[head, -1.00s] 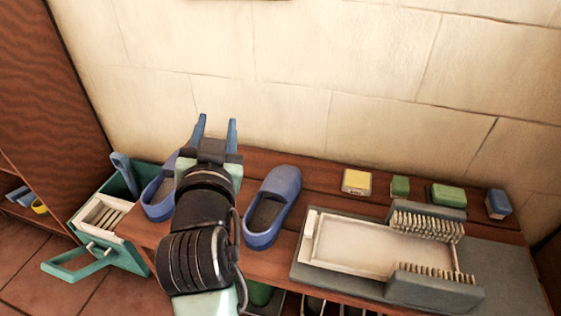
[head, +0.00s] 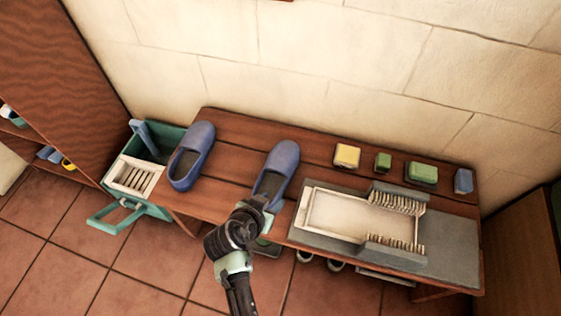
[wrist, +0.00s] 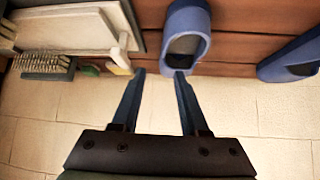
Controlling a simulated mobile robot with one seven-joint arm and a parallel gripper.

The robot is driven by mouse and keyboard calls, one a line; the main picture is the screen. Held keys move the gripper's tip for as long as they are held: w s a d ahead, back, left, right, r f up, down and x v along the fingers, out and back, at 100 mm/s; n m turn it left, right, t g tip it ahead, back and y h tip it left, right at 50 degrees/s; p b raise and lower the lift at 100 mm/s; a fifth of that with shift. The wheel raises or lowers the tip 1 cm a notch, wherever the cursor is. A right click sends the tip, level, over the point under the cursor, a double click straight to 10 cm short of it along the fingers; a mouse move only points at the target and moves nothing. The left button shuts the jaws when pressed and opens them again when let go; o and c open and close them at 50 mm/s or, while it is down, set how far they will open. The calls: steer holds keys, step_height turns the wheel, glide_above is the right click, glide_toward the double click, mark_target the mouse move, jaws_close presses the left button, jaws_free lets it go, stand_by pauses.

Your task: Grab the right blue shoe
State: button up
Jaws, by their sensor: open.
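The right blue shoe (head: 282,160) lies on the wooden bench between the left blue shoe and the pale tray. In the wrist view the right shoe (wrist: 187,17) is at top centre, with its opening visible. My gripper (wrist: 159,73) is open and empty. In the wrist view, one fingertip overlaps the shoe's lower end, while the other is to its left. I cannot tell whether they touch. In the head view my wrist is at the bench's front edge, covering the shoe's near end; the fingers are not clear there. The left blue shoe (head: 194,153) is apart, to the left.
The pale tray (head: 312,212) with brushes (head: 397,202) stands right of the shoe. Small yellow (head: 347,156), green (head: 421,174) and blue (head: 463,181) blocks line the back of the bench. A teal crate (head: 107,222) stands left. The wall (head: 330,85) is behind.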

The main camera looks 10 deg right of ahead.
mark_target(283, 185)
steer(key=b+x, duration=0.2)
steer(key=x, duration=0.4)
steer(key=shift+f, duration=0.15)
steer(key=shift+w+r+b+x, duration=0.15)
steer(key=shift+b+x, duration=0.45)
steer(key=shift+x, duration=0.4)
steer(key=shift+w+b+x, duration=0.1)
steer(key=shift+b+x, duration=0.55)
steer(key=shift+x, duration=0.35)
steer(key=shift+w+r+b+x, duration=0.15)
steer(key=shift+b+x, duration=0.45)
steer(key=shift+x, duration=0.4)
steer(key=shift+a, duration=0.2)
jaws_close()
